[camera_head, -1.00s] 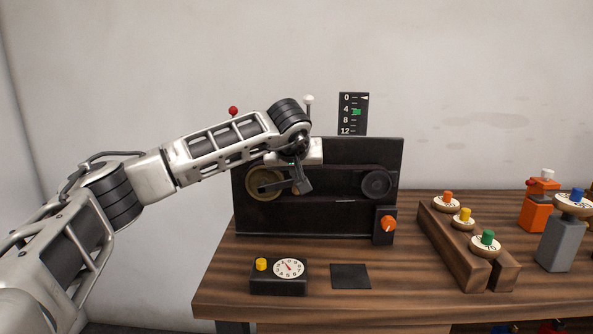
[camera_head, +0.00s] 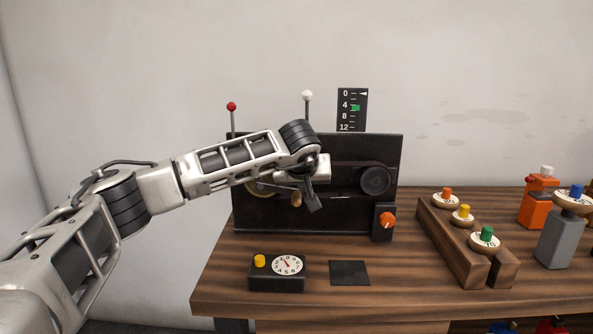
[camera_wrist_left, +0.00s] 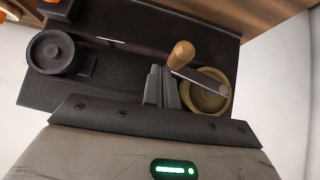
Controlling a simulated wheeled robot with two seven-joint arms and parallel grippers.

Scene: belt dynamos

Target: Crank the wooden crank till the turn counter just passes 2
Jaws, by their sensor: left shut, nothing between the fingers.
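The wooden crank knob (camera_head: 296,199) shows beside my left gripper in the head view, low on the left of the black machine. In the wrist view the knob (camera_wrist_left: 181,54) stands on a grey crank arm (camera_wrist_left: 201,81) over a brass wheel (camera_wrist_left: 204,97). My left gripper (camera_head: 313,206) is shut and empty. Its fingers (camera_wrist_left: 160,84) are beside the knob, not around it; contact is unclear. A white numbered dial (camera_head: 287,265), possibly the turn counter, has its red needle pointing up and left. My right gripper is not in view.
A black scale (camera_head: 352,110) marked 0 to 12 stands behind the machine, its white pointer at 0 and a green mark past 4. An orange knob (camera_head: 388,219) is at the machine's right. A wooden rack (camera_head: 450,238) with coloured-knob weights stands further right.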

